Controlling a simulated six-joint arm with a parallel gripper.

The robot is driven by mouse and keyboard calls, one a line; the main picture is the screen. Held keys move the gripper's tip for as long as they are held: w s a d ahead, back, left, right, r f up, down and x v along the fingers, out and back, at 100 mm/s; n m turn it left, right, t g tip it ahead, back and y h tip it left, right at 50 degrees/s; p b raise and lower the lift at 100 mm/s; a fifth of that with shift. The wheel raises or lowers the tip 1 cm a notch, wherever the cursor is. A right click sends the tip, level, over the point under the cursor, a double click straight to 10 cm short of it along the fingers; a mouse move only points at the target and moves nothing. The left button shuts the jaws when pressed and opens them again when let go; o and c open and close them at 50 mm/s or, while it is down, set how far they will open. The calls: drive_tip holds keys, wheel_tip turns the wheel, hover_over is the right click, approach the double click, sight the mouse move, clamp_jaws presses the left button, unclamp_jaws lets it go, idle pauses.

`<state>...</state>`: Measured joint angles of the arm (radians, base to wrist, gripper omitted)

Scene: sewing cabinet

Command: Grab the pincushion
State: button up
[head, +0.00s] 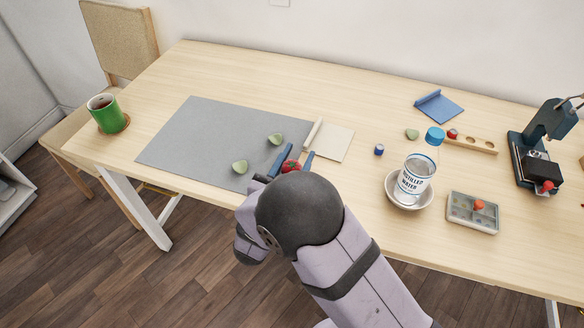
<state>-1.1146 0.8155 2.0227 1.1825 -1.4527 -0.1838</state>
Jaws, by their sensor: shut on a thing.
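The pincushion (291,166), a small red tomato-like thing with some green, is at the front right part of the grey mat (195,127) in the head view. My gripper (292,161) has one blue finger on each side of it and is shut on it. My wrist and arm hide its lower side, so I cannot tell whether it touches the mat.
Two green pieces (240,166) lie left of my gripper. A pale stick (313,133) and a cream sheet (334,143) lie just behind it. A water bottle (413,178) stands in a bowl (408,206), near a compartment tray (473,226). The mat's left half is clear.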

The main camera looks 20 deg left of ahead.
drive_tip(key=shift+r, duration=0.15)
wheel_tip(320, 180, up, 10)
drive_tip(key=shift+p, duration=0.45)
